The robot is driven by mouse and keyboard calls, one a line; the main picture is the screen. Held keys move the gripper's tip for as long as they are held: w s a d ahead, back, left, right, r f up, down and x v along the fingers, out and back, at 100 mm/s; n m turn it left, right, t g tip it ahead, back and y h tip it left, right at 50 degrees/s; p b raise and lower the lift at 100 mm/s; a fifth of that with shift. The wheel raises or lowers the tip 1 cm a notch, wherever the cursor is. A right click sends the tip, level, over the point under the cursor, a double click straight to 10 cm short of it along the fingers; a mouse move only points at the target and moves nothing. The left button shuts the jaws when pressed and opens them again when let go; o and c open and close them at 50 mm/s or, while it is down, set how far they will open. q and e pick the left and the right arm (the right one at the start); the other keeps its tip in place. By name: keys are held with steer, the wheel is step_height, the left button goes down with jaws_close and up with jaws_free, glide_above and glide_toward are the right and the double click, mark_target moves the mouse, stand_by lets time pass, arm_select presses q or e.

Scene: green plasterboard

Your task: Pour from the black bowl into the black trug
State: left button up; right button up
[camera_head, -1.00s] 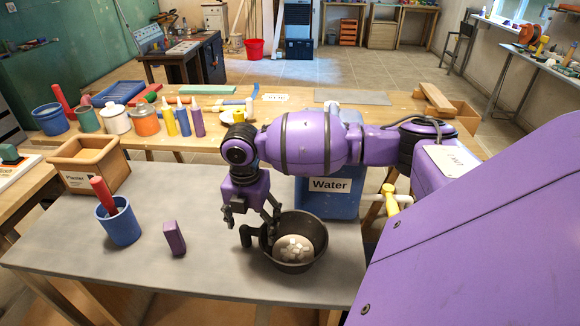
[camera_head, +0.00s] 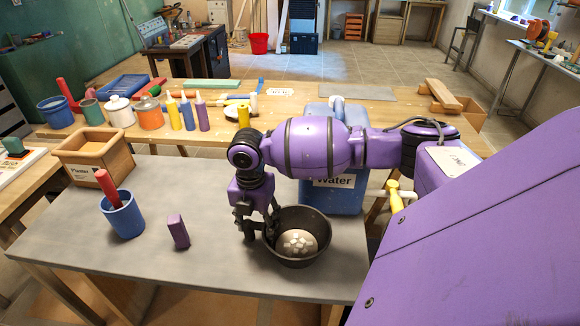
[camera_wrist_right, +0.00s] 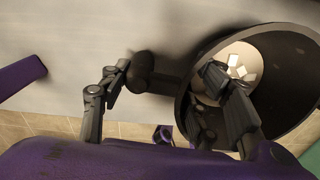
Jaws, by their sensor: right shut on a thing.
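The black bowl (camera_head: 322,247) stands upright on the grey tabletop. It holds pale material with several whitish cubes. My right gripper (camera_head: 262,229) is at its left side, shut on the bowl's side or handle; the exact contact is partly hidden by the fingers. In the right wrist view the bowl (camera_wrist_right: 296,52) fills the right side, with one finger in front of its opening and the other outside it to the left. I cannot make out a separate black trug in these frames. My left gripper is not in view.
A purple block (camera_head: 178,232) and a blue cup (camera_head: 124,220) with a red-handled tool stand left on the grey table (camera_head: 215,270). A wooden planter (camera_head: 112,160) stands behind them. A blue water container (camera_head: 345,198) stands behind the bowl. The table's front left is clear.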

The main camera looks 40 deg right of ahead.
steer(key=shift+r, duration=0.1)
steer(key=shift+w+r, duration=0.1)
steer(key=shift+r, duration=0.5)
steer(key=s+a+r+p, duration=0.1)
steer(key=s+a+r, duration=0.8)
steer(key=a+r, duration=0.1)
steer(key=shift+s+a+r, duration=0.25)
steer(key=shift+r, duration=0.55)
steer(key=o, duration=0.9)
jaws_close()
